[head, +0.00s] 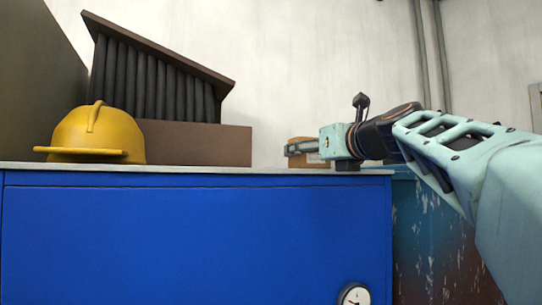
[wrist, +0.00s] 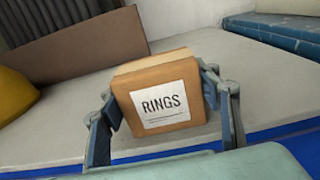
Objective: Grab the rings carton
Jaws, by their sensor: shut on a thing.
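The rings carton (wrist: 183,80) is a small orange-brown box with a white label reading RINGS. In the wrist view it sits between the two fingers of my gripper (wrist: 165,108), which are shut on its left and right sides. In the head view the carton (head: 302,160) shows partly behind my gripper (head: 300,149), at the right end of the grey top of the blue cabinet (head: 190,235). I cannot tell whether the carton's underside touches the cabinet top.
A yellow hard hat (head: 97,135) stands at the left on the cabinet top. A brown box (head: 195,143) with a dark ribbed, slanted thing (head: 155,80) stands behind it. A worn blue surface (wrist: 275,32) lies to the right. Cabinet top between is clear.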

